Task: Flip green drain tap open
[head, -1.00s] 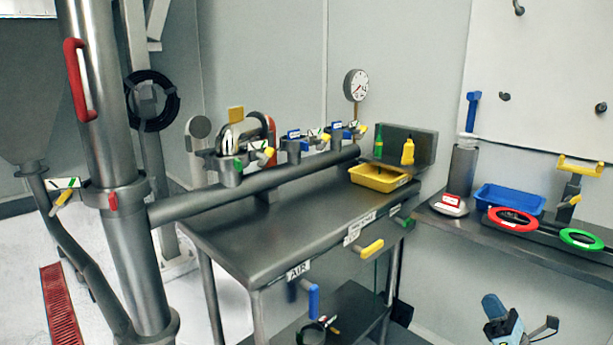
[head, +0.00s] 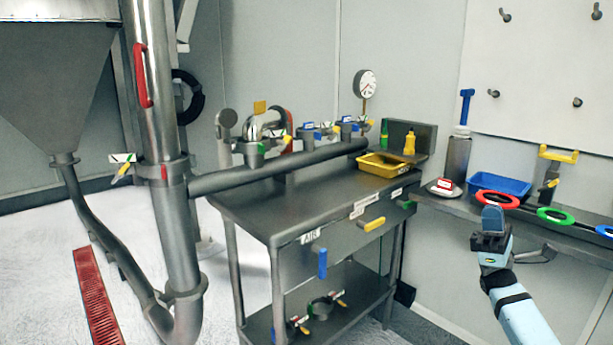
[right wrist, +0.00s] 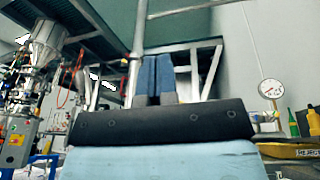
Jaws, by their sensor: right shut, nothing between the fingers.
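A small green tap (head: 407,204) is at the right end of the steel table's front edge, just below a white label too small to read. It looks roughly level, though its exact angle is hard to tell. My right gripper (head: 493,216) points upward to the right of the table, in front of the wall shelf, clearly apart from the green tap. Its blue fingers (right wrist: 155,76) are together and empty in the right wrist view, where the green tap does not show. My left gripper is out of view.
On the same table edge, a yellow tap (head: 374,224) lies level and a blue tap (head: 322,263) by the AIR label hangs down. The steel table (head: 270,225) carries a yellow tray (head: 372,169). A shelf with a blue tray (head: 500,184) stands right.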

